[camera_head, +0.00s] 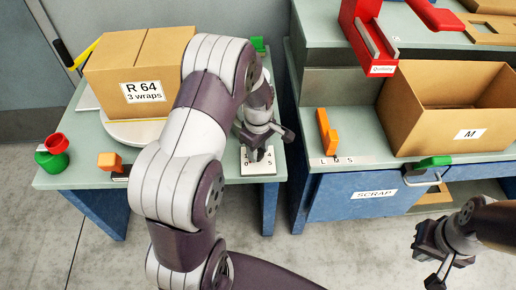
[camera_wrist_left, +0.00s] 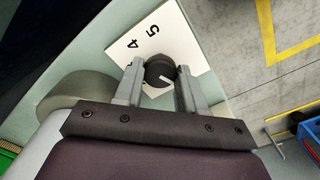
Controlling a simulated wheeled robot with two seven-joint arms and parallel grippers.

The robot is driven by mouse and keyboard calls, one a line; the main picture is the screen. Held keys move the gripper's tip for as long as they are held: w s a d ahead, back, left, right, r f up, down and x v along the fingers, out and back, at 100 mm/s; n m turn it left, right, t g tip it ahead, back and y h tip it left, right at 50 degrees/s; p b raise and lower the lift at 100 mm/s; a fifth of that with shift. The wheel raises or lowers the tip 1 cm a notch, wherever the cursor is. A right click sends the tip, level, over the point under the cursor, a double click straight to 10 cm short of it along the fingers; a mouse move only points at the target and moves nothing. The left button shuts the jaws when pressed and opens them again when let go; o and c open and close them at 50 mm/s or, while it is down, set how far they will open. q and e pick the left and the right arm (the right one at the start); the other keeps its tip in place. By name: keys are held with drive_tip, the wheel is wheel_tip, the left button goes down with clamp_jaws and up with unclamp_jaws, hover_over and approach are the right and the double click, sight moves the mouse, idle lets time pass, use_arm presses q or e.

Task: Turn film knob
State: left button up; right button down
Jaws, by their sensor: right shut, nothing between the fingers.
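The film knob (camera_wrist_left: 160,72) is black and round with a white pointer mark. It stands on a white dial plate (camera_wrist_left: 178,35) with the digits 4 and 5 visible in the left wrist view. The plate also shows at the front right of the left table in the head view (camera_head: 262,169). My left gripper (camera_wrist_left: 158,80) has one finger on each side of the knob, very close to it; I cannot tell whether they press on it. In the head view my left gripper (camera_head: 256,152) hides the knob. My right gripper (camera_head: 433,268) is shut and empty, low at the right.
The right bench holds an open box marked M (camera_head: 465,134) and an orange block (camera_head: 327,132).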

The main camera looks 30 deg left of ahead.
use_arm(q)
drive_tip(key=shift+r+m+p, duration=0.25)
drive_tip(key=shift+m+p, duration=1.05)
drive_tip(key=shift+p, duration=0.1)
drive_tip(key=m+p, duration=0.3)
drive_tip(key=m, duration=0.2)
drive_tip(key=shift+m+p, duration=0.3)
drive_tip(key=shift+p, duration=0.05)
drive_tip(key=m+p, duration=0.2)
drive_tip(key=m, duration=0.3)
drive_tip(key=shift+f, duration=0.1)
drive_tip(key=m+p, duration=0.2)
drive_tip(key=m, duration=0.2)
drive_tip(key=shift+f, duration=0.1)
drive_tip(key=shift+m, duration=0.5)
drive_tip(key=o, duration=1.1)
drive_tip(key=shift+c, duration=0.2)
